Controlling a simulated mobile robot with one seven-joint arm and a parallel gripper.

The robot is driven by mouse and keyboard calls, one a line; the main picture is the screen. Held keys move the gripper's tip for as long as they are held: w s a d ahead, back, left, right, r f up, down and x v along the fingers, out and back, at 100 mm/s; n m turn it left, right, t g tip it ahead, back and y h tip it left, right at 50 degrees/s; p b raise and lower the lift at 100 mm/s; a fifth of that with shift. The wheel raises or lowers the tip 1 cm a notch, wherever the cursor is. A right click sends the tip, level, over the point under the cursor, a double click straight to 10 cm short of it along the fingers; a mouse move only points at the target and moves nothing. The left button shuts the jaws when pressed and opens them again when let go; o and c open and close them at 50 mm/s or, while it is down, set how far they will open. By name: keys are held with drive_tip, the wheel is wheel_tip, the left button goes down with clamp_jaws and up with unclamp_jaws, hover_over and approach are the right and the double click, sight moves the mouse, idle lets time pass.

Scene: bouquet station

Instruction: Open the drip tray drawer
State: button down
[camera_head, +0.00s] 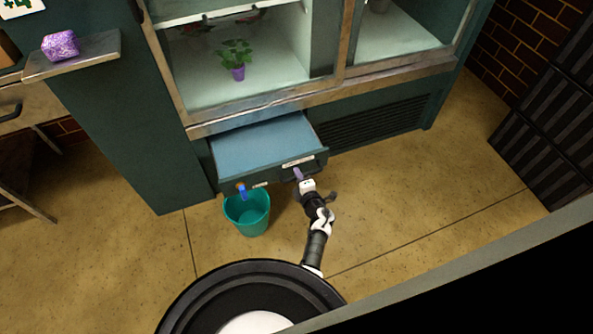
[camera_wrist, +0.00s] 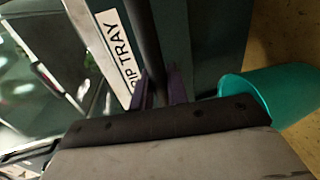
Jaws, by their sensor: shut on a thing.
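The drip tray drawer (camera_head: 262,148) stands pulled out from under the glass-fronted cabinet, with its blue inside showing. Its front carries a white "DRIP TRAY" label (camera_wrist: 118,50) and a dark bar handle (camera_wrist: 146,40). My gripper (camera_head: 298,174) is at the drawer front, right of its middle. In the wrist view my gripper (camera_wrist: 160,90) has its purple fingers on both sides of the handle and is shut on it. The fingertips partly hide the handle.
A teal bucket (camera_head: 247,212) stands on the floor below the drawer's front left corner, under a blue spout (camera_head: 242,191). A potted plant (camera_head: 236,60) stands inside the cabinet. A purple block (camera_head: 61,45) sits on a side shelf.

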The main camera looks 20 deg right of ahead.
drive_tip(key=shift+s, duration=0.5)
drive_tip(key=shift+a, duration=0.1)
drive_tip(key=c, duration=1.4)
unclamp_jaws()
drive_tip(key=p+v, duration=0.7)
drive_tip(key=v, duration=0.7)
drive_tip(key=shift+p, duration=0.3)
drive_tip(key=shift+w, duration=0.15)
